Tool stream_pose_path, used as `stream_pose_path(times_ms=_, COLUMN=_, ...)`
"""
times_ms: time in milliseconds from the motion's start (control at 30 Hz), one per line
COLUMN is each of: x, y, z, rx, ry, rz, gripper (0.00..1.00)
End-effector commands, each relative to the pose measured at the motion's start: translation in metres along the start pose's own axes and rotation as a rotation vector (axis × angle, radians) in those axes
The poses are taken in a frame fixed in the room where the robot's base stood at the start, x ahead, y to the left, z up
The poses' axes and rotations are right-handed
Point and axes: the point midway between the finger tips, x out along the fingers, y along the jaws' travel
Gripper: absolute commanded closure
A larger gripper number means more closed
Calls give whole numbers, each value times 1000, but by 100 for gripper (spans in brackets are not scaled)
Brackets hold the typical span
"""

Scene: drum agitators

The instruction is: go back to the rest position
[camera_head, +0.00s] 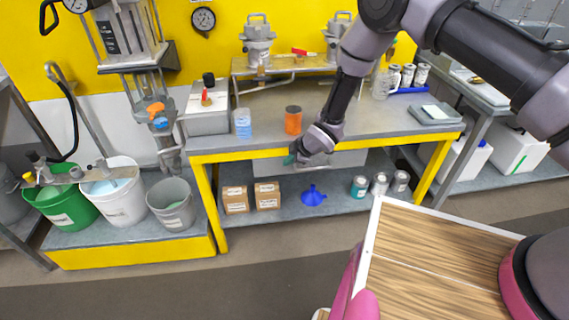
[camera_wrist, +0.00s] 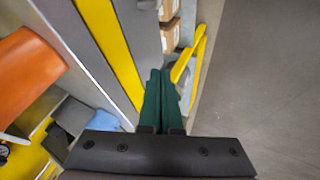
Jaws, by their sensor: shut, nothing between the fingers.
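My gripper (camera_head: 291,159) is at the front edge of the yellow-edged bench, in front of the gap below the bench top. Its green fingers (camera_wrist: 161,100) are together in the wrist view, with nothing between them. An orange jar (camera_head: 293,120) stands upright on the bench top just behind my gripper, apart from it. It shows large and blurred at the left of the wrist view (camera_wrist: 35,65). My arm reaches down from the upper right.
The grey bench top (camera_head: 375,120) also bears a blue-labelled container (camera_head: 243,124). Below, a shelf (camera_head: 335,201) holds cardboard boxes (camera_head: 236,199), a blue funnel (camera_head: 313,195) and cans. Buckets (camera_head: 118,193) stand at left. A wood-topped surface (camera_head: 425,270) is at lower right. The floor before the bench is clear.

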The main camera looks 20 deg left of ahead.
Motion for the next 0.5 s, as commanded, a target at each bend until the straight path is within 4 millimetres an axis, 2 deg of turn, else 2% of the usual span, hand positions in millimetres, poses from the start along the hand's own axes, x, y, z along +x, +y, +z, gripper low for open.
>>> stream_pose_path(times_ms=300, x=-49, y=0, z=0, rx=1, ry=0, rz=0, gripper=100)
stream_pose_path(times_ms=500, x=-60, y=0, z=0, rx=0, ry=1, rz=0, gripper=100)
